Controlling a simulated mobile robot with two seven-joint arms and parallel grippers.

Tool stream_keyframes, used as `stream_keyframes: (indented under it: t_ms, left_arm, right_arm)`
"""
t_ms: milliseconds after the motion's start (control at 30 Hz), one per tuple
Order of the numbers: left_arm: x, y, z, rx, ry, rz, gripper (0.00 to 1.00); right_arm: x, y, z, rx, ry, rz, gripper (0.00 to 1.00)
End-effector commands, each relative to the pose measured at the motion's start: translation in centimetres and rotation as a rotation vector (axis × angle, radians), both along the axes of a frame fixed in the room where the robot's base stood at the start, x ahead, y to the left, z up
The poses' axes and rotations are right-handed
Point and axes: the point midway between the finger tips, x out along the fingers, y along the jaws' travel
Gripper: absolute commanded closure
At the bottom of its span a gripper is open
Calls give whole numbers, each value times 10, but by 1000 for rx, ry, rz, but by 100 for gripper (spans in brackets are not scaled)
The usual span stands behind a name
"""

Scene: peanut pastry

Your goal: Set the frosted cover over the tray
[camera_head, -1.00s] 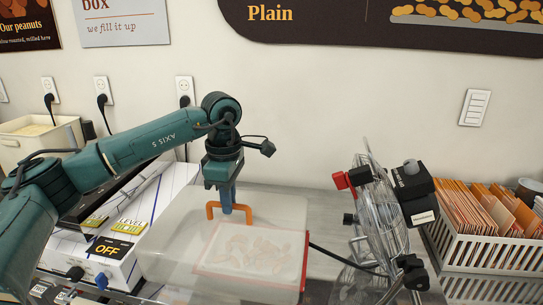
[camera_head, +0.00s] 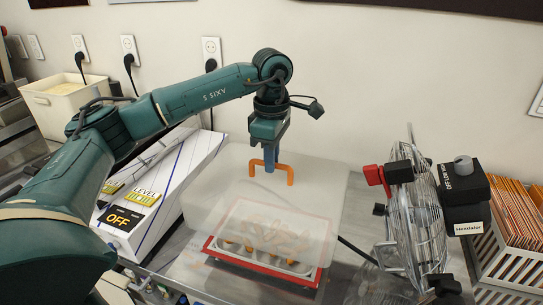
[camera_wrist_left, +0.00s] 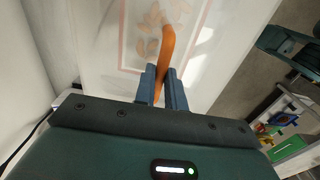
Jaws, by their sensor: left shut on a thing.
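The frosted cover (camera_head: 215,185) is a see-through whitish box with an orange handle (camera_head: 288,172) on top. My left gripper (camera_head: 270,168) is shut on this handle; the orange handle (camera_wrist_left: 166,48) shows between its fingers in the left wrist view. The cover hangs tilted in front of the tray (camera_head: 212,247), which has a red rim and pastry-like shapes in it. The tray's front edge shows clearly below the cover's lower edge, and the rest is seen blurred through the cover. My right gripper is not in view.
A wire fan (camera_head: 408,200) on a stand is close to the right of the cover. A white box with an OFF sign (camera_head: 123,218) is close at the left. A basket of orange packets (camera_head: 505,260) stands at the far right.

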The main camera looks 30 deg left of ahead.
Motion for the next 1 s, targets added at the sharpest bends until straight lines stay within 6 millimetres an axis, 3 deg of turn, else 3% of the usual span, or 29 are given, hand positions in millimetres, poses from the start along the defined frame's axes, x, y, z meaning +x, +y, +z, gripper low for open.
stream_keyframes:
  t_ms: [100,700,1000]
  left_arm:
    - [0,0,-14,-1,-1,0,100]
    - [0,0,-73,0,-1,0,100]
    - [0,0,-88,-1,-2,-1,100]
  right_arm:
    - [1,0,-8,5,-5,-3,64]
    - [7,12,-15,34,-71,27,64]
    - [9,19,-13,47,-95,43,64]
